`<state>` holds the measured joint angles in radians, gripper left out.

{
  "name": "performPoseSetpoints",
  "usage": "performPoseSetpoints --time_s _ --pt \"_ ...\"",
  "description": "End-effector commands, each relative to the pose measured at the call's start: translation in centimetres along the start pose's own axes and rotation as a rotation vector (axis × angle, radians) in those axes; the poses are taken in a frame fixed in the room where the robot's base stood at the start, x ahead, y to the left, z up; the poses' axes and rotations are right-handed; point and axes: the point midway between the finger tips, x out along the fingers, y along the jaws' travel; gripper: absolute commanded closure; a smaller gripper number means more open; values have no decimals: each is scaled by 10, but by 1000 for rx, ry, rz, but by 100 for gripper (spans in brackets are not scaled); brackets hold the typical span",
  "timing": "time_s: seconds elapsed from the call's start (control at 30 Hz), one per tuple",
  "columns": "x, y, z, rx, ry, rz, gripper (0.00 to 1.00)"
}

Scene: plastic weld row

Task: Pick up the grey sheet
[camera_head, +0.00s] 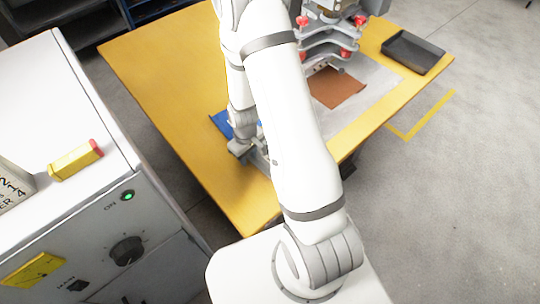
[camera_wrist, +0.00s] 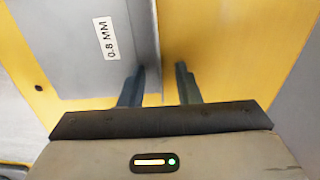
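The grey sheet (camera_wrist: 85,50) fills the left-middle of the wrist view, with a white "0.8 MM" label (camera_wrist: 107,38) on it. Its right edge runs between my two fingers. My gripper (camera_wrist: 160,86) is open, with a clear gap between its fingers. The left finger is over the sheet, and the right finger is over the yellow tabletop. I cannot tell whether either finger touches the sheet. In the head view my arm hides most of the sheet and my fingertips.
The yellow table (camera_head: 150,60) carries a clamp press (camera_head: 328,45) with red knobs, a brown sheet (camera_head: 336,88) and a black tray (camera_head: 412,52). A blue piece (camera_head: 221,123) shows beside my arm. A white cabinet (camera_head: 70,120) with a yellow-red block (camera_head: 76,160) stands left.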

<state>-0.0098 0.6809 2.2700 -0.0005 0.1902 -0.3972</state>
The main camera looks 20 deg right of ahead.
Motion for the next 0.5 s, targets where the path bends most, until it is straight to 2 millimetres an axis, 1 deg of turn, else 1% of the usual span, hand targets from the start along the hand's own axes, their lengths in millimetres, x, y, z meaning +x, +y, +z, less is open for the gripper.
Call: performPoseSetpoints --time_s 0.07,0.4,0.43,0.5 --pt "0 0 0 0 0 0 70" --pt "0 0 0 1 0 0 98" --pt "0 0 0 1 0 0 100" --pt "0 0 0 1 0 0 100"
